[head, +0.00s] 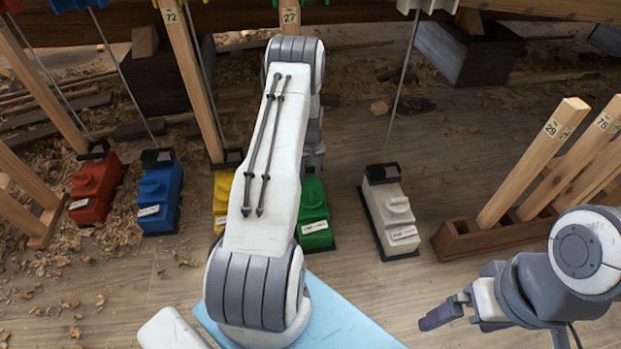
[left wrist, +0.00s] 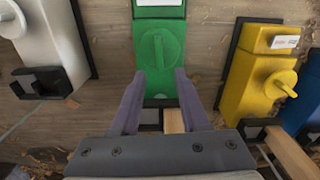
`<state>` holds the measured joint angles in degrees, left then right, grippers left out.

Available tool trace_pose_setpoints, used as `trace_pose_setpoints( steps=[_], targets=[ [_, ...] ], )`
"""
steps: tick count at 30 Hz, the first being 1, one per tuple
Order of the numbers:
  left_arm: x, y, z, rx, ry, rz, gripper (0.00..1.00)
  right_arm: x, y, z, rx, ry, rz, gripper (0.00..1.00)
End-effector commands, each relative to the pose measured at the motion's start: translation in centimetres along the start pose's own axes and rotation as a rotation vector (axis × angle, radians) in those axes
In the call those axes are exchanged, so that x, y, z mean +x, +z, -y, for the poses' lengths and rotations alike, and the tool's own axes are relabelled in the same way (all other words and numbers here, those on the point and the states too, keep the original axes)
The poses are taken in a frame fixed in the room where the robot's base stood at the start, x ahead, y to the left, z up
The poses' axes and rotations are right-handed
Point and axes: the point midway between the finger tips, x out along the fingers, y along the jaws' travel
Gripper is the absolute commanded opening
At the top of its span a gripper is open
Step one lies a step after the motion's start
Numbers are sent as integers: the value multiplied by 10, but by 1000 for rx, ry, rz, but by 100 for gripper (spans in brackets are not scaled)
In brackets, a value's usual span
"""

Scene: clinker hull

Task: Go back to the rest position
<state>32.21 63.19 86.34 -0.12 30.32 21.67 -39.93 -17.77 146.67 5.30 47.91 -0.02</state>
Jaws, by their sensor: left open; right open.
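My left arm reaches up the middle of the head view and bends down at the far end, hiding most of its gripper there. In the left wrist view my left gripper (left wrist: 168,73) is open, its two fingers over the lower end of a green box with a round knob (left wrist: 160,52). Nothing shows held between them; I cannot tell whether they touch the box. The green box also shows in the head view (head: 314,222), partly behind my arm. My right gripper (head: 462,296) is open and empty at the lower right of the head view, above the floor.
Red (head: 95,188), blue (head: 158,196), yellow (head: 222,197) and white (head: 393,215) boxes stand in a row. Wooden posts rise among them; a brown rack (head: 480,237) holds numbered posts at right. A light blue surface (head: 335,322) lies below my left arm. Shavings litter the floor.

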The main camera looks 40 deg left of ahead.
Motion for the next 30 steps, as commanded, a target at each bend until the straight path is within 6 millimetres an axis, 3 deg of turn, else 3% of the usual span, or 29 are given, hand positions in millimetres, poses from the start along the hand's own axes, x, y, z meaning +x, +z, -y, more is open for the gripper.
trace_pose_setpoints(
  steps=[4, 23, 26, 30],
  targets=[
    [-14, 0, 0, 0, 0, 0, 45, -7, 0, 0, 0, 0, 0, 100],
    [-17, 1, -2, 5, 0, 0, 45, -7, 0, 0, 0, 0, 0, 100],
    [-33, 9, -17, 47, 3, -3, 45, -10, 0, 1, 0, 0, 0, 100],
    [-87, 46, -65, 196, 12, -9, 45, -18, -1, 1, 0, 0, 0, 100]
  ],
)
